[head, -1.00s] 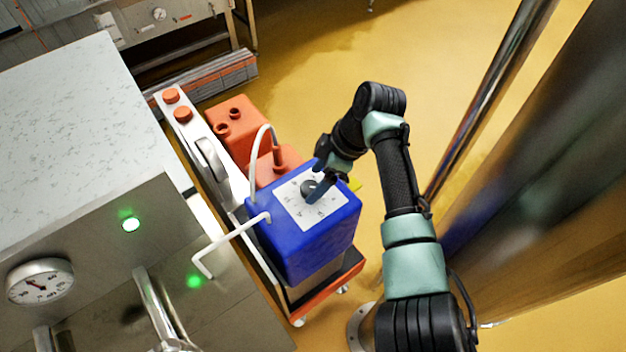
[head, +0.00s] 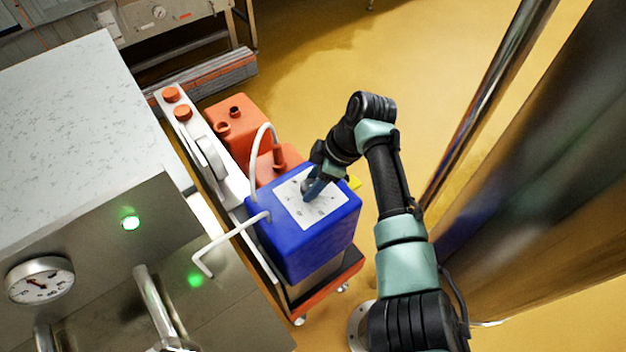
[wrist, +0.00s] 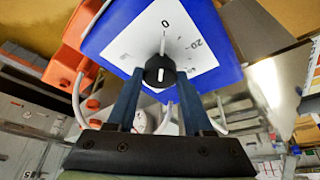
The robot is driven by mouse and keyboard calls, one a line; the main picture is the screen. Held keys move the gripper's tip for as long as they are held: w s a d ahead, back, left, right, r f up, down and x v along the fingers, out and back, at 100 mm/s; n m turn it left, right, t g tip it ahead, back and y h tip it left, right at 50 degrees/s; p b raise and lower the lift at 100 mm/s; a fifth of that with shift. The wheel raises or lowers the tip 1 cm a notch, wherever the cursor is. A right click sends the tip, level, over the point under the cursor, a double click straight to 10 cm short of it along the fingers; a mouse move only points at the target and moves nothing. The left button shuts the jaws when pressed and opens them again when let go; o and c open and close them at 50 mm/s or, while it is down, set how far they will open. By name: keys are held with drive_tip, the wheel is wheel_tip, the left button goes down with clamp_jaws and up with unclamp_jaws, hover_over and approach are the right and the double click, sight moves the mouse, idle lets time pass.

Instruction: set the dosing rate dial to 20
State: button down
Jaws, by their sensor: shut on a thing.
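The dosing rate dial is a round black knob (wrist: 160,72) on a white scale plate (wrist: 140,47), on top of a blue box (head: 310,240). In the wrist view the knob has a white mark, and a thin grey pointer runs from it up towards the "0". The "20" stands to the right of the "0". My gripper (wrist: 160,80) has its two blue fingers on either side of the knob, shut on it. In the head view my gripper (head: 311,187) comes down over the plate from the upper right and hides part of the knob and scale.
A white hose (head: 258,140) arches up behind the box and a white pipe (head: 228,240) leaves its left side. Orange containers (head: 240,122) stand behind it. A steel machine (head: 90,260) lies to the left, and a steel column (head: 540,190) to the right.

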drive_tip(key=shift+r+m+p, duration=0.15)
drive_tip(key=shift+m+p, duration=0.15)
drive_tip(key=shift+p, duration=0.15)
drive_tip(key=shift+s+m+t+p, duration=0.1)
drive_tip(key=shift+m+t+p, duration=0.35)
drive_tip(key=shift+p, duration=0.2)
drive_tip(key=m+p, duration=0.1)
drive_tip(key=m+t+p, duration=0.1)
drive_tip(key=shift+s+a+r+m, duration=0.1)
drive_tip(key=shift+r+m, duration=0.05)
drive_tip(key=shift+m, duration=0.2)
drive_tip(key=m+h+p, duration=0.1)
drive_tip(key=m+p, duration=0.2)
drive_tip(key=shift+t, duration=0.35)
drive_tip(key=shift+f+m+t+h+p, duration=0.2)
drive_tip(key=shift+m+t+h+p, duration=0.3)
drive_tip(key=shift+m+p, duration=0.75)
drive_tip(key=shift+m+b, duration=0.3)
drive_tip(key=shift+m, duration=0.25)
drive_tip(key=shift+c, duration=1.5)
unclamp_jaws()
